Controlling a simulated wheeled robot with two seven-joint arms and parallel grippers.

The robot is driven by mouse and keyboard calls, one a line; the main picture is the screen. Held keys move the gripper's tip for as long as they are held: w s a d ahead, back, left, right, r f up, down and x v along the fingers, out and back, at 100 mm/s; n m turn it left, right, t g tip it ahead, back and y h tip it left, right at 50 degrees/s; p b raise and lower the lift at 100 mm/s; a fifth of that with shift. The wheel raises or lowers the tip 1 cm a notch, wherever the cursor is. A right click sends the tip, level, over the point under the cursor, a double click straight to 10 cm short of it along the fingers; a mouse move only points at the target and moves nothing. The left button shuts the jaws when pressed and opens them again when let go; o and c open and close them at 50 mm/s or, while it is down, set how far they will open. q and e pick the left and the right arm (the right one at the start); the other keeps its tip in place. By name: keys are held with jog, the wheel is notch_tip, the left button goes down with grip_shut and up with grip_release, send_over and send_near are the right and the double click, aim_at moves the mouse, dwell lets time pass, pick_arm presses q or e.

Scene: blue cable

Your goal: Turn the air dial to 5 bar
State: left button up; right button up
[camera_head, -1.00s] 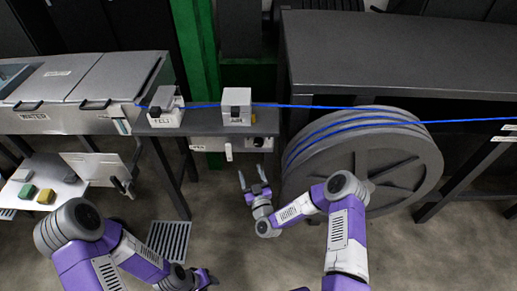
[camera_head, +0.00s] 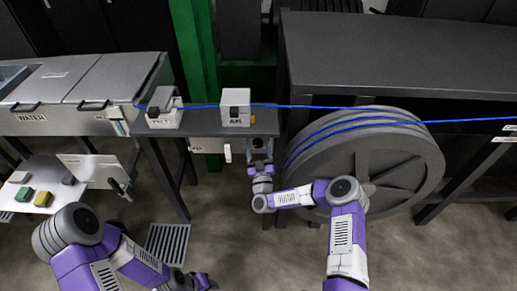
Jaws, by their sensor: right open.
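The small dark air dial (camera_head: 258,142) sits on the front panel of the narrow grey bench, below and right of the white box labelled AIR (camera_head: 236,120). My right gripper (camera_head: 260,155) is open and right in front of the dial, pointing at the panel. Its fingers reach up to the dial's level, and I cannot tell whether they touch it. The dial is partly hidden, and its scale is too small to read. My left gripper (camera_head: 203,282) is low at the bottom edge, away from the bench, and its jaws are unclear.
A blue cable (camera_head: 330,107) runs across the bench through the white boxes to a big grey reel (camera_head: 400,175) on the right. A white lever (camera_head: 228,152) hangs left of the dial. A water tank (camera_head: 60,120) and a side tray with coloured blocks stand left.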

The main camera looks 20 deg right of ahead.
jog(key=c, duration=1)
jog(key=shift+c, duration=0.2)
